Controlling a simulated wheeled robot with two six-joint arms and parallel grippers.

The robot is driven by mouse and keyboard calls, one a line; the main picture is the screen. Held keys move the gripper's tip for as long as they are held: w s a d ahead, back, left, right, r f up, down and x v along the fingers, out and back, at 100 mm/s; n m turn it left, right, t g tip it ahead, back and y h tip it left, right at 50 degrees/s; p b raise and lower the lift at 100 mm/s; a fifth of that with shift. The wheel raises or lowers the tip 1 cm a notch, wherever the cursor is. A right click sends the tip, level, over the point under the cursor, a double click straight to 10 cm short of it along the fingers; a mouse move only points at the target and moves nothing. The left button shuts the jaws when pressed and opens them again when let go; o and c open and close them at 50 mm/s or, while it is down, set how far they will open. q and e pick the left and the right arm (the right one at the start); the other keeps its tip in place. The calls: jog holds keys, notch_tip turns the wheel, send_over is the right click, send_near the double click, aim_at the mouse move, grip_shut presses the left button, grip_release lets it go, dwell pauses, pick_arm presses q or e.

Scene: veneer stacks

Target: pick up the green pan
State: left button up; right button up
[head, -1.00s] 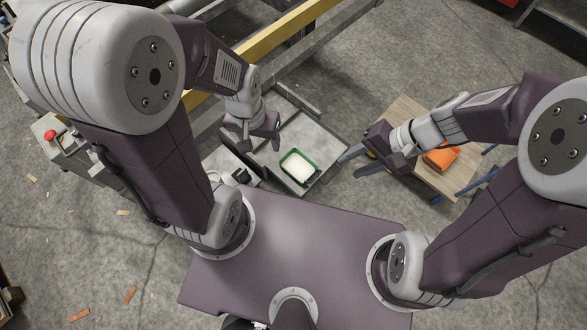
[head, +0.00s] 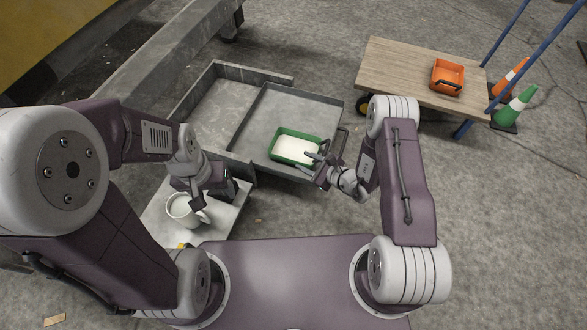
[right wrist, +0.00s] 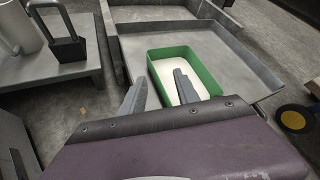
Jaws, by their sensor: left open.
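The green pan (head: 290,161) is a rectangular tray with white contents, resting in the right part of a grey metal tray (head: 335,101). It also shows in the right wrist view (right wrist: 201,70), in front of my fingers. My left gripper (head: 196,200) is open, over the white mug (head: 183,212), away from the pan.
The mug and a dark padlock-shaped object (right wrist: 68,50) stand on a small grey table left of the tray. A wooden cart (head: 405,75) with an orange pan (head: 447,73) stands at the upper right, beside green (head: 514,106) and orange cones. Open floor lies below the cart.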

jog(key=b, duration=0.1)
send_near(289, 160)
jog(key=shift+s+d, duration=0.2)
jog(key=shift+r, duration=0.1)
jog(key=b+x, duration=0.3)
jog(key=shift+w+a+f, duration=0.15)
jog(key=shift+a+f, duration=0.05)
jog(key=shift+f, duration=0.2)
jog(key=shift+w+a+r, duration=0.1)
jog(key=shift+w, duration=0.05)
jog(key=b+x, duration=0.4)
jog(key=b, duration=0.1)
jog(key=shift+w+a, duration=0.1)
jog(key=shift+w, duration=0.15)
jog(key=shift+w+a, duration=0.15)
jog(key=shift+w, duration=0.05)
pick_arm(q)
notch_tip(289, 160, down, 11)
jog(key=shift+d, duration=0.1)
pick_arm(e)
grip_shut()
